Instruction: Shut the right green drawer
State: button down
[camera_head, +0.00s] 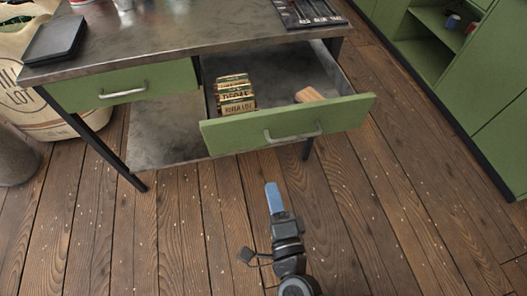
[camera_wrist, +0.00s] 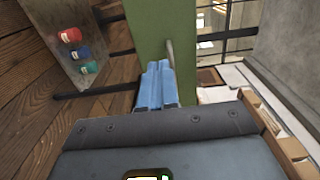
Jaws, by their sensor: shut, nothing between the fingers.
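The right green drawer (camera_head: 285,123) is pulled out from under the metal workbench, its front standing well forward of the bench. Its curved metal handle (camera_head: 293,133) is at the middle of the front. A stack of labelled packs (camera_head: 235,93) and a small wooden block (camera_head: 309,95) lie inside. My gripper (camera_head: 273,190) is shut and empty, its blue fingers pointing toward the drawer front from below it in the head view. In the wrist view the shut fingers (camera_wrist: 157,68) point at the green front (camera_wrist: 158,25), close beside the handle (camera_wrist: 170,55); I cannot tell whether they touch.
The left green drawer (camera_head: 125,86) is closed. A dark tray (camera_head: 56,39) and a tool mat (camera_head: 305,12) lie on the bench (camera_head: 185,35). A sack (camera_head: 70,105) stands left; green cabinets (camera_head: 485,85) stand right. The wooden floor before the drawer is clear.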

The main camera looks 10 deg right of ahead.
aim_at(256, 136)
jog(key=w, duration=1.4)
jog(key=shift+w+a, duration=0.1)
jog(key=shift+w, duration=0.15)
